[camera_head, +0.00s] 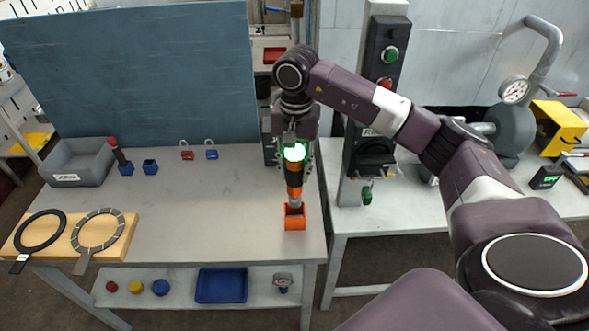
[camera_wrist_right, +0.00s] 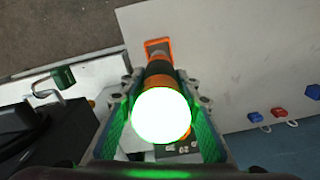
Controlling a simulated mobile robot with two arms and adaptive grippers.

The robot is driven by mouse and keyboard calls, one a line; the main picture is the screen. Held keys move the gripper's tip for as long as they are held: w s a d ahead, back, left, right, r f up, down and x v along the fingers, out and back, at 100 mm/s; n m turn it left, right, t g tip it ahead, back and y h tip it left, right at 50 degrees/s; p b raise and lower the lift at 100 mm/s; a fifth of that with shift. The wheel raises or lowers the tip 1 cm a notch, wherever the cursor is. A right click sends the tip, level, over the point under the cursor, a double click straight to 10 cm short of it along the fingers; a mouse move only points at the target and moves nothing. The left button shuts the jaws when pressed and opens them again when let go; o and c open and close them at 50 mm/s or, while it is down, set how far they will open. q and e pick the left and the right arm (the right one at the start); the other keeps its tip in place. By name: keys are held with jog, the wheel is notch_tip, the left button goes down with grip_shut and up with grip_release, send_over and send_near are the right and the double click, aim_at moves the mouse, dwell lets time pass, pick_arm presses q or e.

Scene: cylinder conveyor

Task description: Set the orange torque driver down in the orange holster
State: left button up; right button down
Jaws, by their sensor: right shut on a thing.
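The orange and black torque driver (camera_head: 295,179) is upright in my right gripper (camera_head: 294,158), with a bright green-white glow at its top. My right gripper is shut on its upper part. The orange holster (camera_head: 295,221) stands near the front right of the table, directly below the driver. The driver's grey lower end is at the holster's opening; I cannot tell how deep it is. In the right wrist view, my right gripper (camera_wrist_right: 162,95) closes on the driver (camera_wrist_right: 159,68) from both sides, and the holster (camera_wrist_right: 152,43) shows just beyond it. My left gripper is out of view.
A grey bin (camera_head: 80,163), a blue holder (camera_head: 150,167) and red and blue padlocks (camera_head: 187,151) stand toward the table's back. A wooden board with two rings (camera_head: 98,230) lies front left. A black control post (camera_head: 375,100) rises to the right. The table's middle is clear.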

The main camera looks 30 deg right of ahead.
aim_at(295, 193)
dwell(0.4)
jog(key=shift+f+b, duration=2.25)
jog(key=shift+f, duration=0.4)
jog(key=shift+f+b, duration=1.45)
jog(key=shift+f, duration=0.1)
jog(key=c, duration=1.4)
grip_release()
jog(key=shift+c, duration=0.2)
jog(key=shift+o, duration=0.3)
jog(key=shift+f, duration=0.1)
